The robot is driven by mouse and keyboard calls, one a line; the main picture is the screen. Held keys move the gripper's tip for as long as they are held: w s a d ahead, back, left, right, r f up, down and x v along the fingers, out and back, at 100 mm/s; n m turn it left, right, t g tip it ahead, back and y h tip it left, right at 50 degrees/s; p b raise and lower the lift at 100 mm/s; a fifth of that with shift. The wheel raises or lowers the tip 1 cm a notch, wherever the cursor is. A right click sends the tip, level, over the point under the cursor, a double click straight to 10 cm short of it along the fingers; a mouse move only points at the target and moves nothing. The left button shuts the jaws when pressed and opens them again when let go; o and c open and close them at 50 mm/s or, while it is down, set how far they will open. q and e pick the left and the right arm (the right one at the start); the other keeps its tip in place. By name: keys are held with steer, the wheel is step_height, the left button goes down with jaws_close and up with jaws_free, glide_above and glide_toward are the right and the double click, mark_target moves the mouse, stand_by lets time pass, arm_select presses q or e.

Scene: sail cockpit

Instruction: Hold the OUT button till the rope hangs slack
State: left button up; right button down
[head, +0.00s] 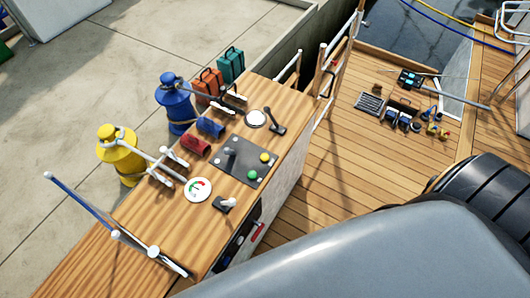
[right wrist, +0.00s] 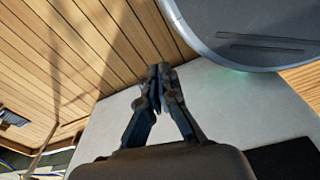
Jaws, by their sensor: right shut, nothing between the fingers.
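No label is legible, so I cannot tell which button is OUT. A pale rope (head: 140,150) runs from the yellow bollard (head: 117,158) to a cleat on the console. A grey rope (head: 208,96) runs from the blue bollard (head: 175,105). I cannot tell which rope the task means. My right gripper (right wrist: 159,86) is shut and empty, away from the panel. My left gripper is not in view.
A round gauge (head: 198,189) and a small lever (head: 225,204) sit near the panel, with a black lever (head: 277,121) farther back. Red (head: 195,145) and blue (head: 210,127) cylinders lie on the console. Open wooden deck (head: 345,160) lies to the right.

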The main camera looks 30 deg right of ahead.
mark_target(264, 159)
steer(key=w+r+n+h+p, duration=0.1)
steer(key=w+r+n+p, duration=0.1)
steer(key=w+r, duration=0.7)
steer(key=w+a+r+n+t+h+p, duration=0.1)
steer(key=w+r+n+p, duration=0.2)
steer(key=w+r, duration=0.6)
steer(key=w+a+r+n+t+h+p, duration=0.1)
steer(key=w+r+n+p, duration=0.1)
steer(key=w+r, duration=0.7)
step_height(264, 159, up, 2)
steer(key=shift+n+h+p, duration=0.35)
steer(key=shift+n+h, duration=0.05)
steer(key=shift+n, duration=0.4)
arm_select(q)
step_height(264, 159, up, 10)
steer(key=p, duration=0.1)
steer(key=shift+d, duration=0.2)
arm_select(e)
steer(key=w+d+r+n+t+h, duration=0.2)
steer(key=w+d+r+n+h, duration=0.1)
steer(key=w+r, duration=0.5)
steer(key=shift+d+n+h, duration=0.3)
steer(key=shift+d+n, duration=0.1)
steer(key=shift+d, duration=0.5)
